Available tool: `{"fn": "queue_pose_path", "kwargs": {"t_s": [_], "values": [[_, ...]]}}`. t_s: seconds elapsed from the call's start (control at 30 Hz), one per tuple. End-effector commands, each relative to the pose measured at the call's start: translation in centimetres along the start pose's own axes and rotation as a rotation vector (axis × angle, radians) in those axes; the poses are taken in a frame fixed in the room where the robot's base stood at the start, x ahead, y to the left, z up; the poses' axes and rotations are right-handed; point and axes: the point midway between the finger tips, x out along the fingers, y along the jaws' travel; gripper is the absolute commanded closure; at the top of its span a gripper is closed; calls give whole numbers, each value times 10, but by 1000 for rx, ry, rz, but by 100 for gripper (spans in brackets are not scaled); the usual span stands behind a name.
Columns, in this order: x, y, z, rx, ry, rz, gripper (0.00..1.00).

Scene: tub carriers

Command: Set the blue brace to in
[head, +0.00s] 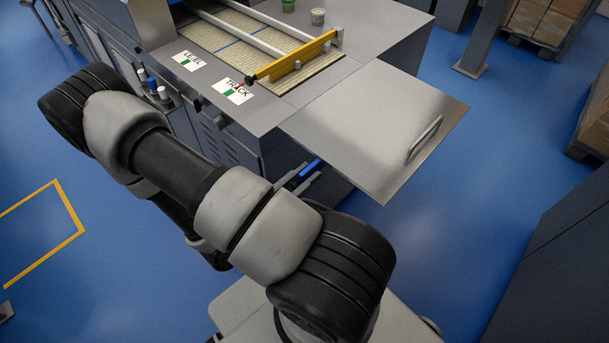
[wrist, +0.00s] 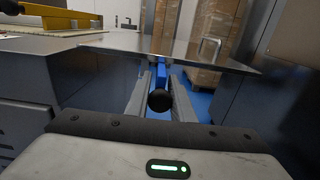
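The blue brace (head: 310,168) shows as a short blue bar under the hinged metal leaf (head: 350,125) in the head view, largely hidden by the leaf and my arm. In the wrist view the blue brace (wrist: 161,72) runs away from me under the leaf (wrist: 170,45), with a round black knob (wrist: 160,100) at its near end. My gripper (wrist: 161,88) is open, one finger on each side of the knob's line. I cannot tell whether either finger touches it. In the head view my gripper (head: 301,177) is just below the leaf's near edge.
The leaf stands out level from the machine table and has a handle (head: 425,138). A yellow bar (head: 292,58) crosses the slatted track, near LEVEL and TRACK labels. Dark cabinet sides flank my gripper. Blue floor is open right of the leaf; a grey cabinet (head: 560,260) stands lower right.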

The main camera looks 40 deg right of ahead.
Motion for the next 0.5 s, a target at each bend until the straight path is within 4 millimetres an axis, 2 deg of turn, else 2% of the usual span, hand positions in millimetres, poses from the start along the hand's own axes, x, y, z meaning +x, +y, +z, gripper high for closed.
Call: {"fn": "queue_pose_path", "kwargs": {"t_s": [0.2, 0.5], "values": [[0, 7, -1, 5, 0, 1, 100], [0, 70, -2, 6, -2, 2, 100]]}}
